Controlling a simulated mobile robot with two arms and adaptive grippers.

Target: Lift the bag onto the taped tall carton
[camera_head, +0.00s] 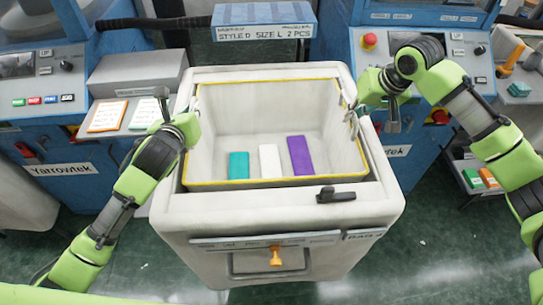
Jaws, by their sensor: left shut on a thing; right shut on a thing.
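A pale grey open bin (290,212) stands in the middle, with a yellow edge around its inner opening. Inside it lie a teal block (238,165), a white block (269,160) and a purple block (300,156). My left gripper (182,125) is shut at the bin's left rim, and my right gripper (362,105) is shut at its right rim. The fingertips are small and partly hidden, so the exact contact is hard to see. I cannot make out a separate bag or a taped tall carton in this view.
Blue machines stand behind and to both sides, with a control panel (45,70) at left. A blue labelled box (264,22) is behind the bin. A black latch (335,195) and an orange knob (275,256) are on the bin's front. Green floor (440,230) is open at front right.

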